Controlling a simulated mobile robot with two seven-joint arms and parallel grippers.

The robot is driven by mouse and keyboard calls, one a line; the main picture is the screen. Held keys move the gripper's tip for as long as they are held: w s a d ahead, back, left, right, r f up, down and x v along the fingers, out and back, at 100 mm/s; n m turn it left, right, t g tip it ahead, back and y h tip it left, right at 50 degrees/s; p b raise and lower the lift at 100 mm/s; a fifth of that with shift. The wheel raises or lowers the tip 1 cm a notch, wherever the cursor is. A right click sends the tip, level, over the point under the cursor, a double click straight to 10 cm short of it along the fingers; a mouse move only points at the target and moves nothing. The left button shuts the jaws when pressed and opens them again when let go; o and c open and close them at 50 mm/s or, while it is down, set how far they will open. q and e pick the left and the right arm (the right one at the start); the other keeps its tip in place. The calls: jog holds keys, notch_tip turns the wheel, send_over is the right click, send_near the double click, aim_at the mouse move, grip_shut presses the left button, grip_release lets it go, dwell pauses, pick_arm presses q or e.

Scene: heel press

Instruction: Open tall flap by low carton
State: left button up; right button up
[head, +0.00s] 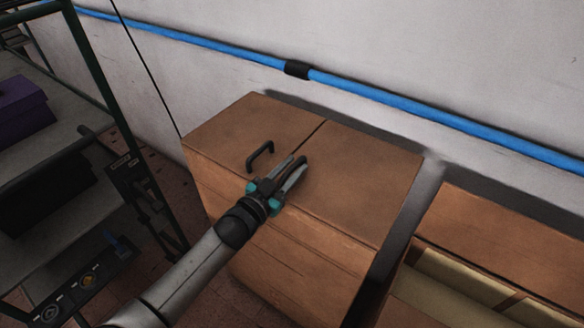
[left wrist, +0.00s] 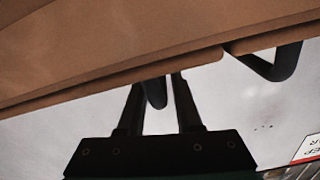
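The tall carton (head: 320,268) is brown and stands in the middle of the head view. Its top has two flaps that look closed, parted by a dark seam. The left flap (head: 225,125) carries a black handle (head: 260,156). The right flap (head: 362,178) lies on the low carton's side. My left gripper (head: 292,168) is over the right flap near the seam. In the left wrist view its open fingers (left wrist: 158,92) stand on either side of a dark handle (left wrist: 154,95), with a small gap showing. The other handle (left wrist: 276,64) is apart at the right. My right gripper is out of view.
The low carton (head: 510,235) stands at the right, partly open with pale dividers inside. A blue pipe (head: 400,105) runs along the wall behind. A metal rack (head: 90,60) with a purple box (head: 22,108) stands at the left.

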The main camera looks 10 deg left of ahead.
pick_arm(q)
grip_shut()
dwell(1.1)
